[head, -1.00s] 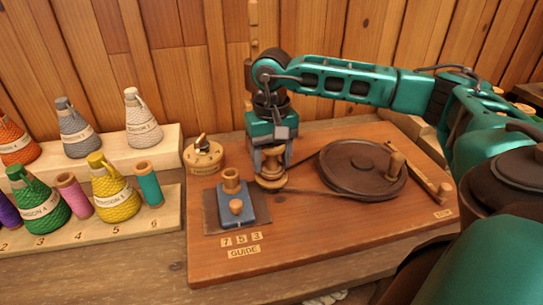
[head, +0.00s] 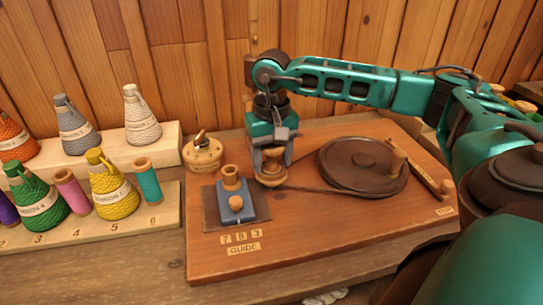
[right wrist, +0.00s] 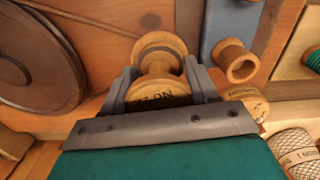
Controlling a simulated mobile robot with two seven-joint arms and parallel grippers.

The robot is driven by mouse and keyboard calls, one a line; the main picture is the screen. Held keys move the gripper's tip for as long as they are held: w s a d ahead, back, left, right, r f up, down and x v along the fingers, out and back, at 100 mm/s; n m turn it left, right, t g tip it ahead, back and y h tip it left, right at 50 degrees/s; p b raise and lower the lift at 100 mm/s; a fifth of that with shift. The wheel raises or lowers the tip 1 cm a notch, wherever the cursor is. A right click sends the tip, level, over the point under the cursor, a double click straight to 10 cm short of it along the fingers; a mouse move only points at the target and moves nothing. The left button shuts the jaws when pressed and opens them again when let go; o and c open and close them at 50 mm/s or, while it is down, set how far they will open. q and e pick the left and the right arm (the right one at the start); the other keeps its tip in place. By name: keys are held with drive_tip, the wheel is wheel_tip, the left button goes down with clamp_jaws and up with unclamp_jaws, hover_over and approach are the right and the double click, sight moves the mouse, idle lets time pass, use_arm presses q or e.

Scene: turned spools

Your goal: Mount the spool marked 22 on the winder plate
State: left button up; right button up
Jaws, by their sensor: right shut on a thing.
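My right gripper (head: 272,170) is shut on a pale wooden spool (right wrist: 158,65). The spool is upright at the left end of the drive belt. Its near end face, in the right wrist view, carries dark lettering that reads upside down like "No 22". The round wooden winder plate (head: 270,182) is directly below the spool and mostly hidden by it and the fingers. I cannot tell whether the spool touches it. My left gripper is not in view.
A large dark wheel (head: 362,167) with a crank knob fills the right of the wooden board (head: 330,225). A blue guide block (head: 235,203) and a round wooden pot (head: 203,154) stand close left. Yarn cones and spools stand on stepped racks (head: 150,217) further left.

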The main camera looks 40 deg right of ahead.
drive_tip(key=o, duration=0.8)
drive_tip(key=shift+c, duration=0.2)
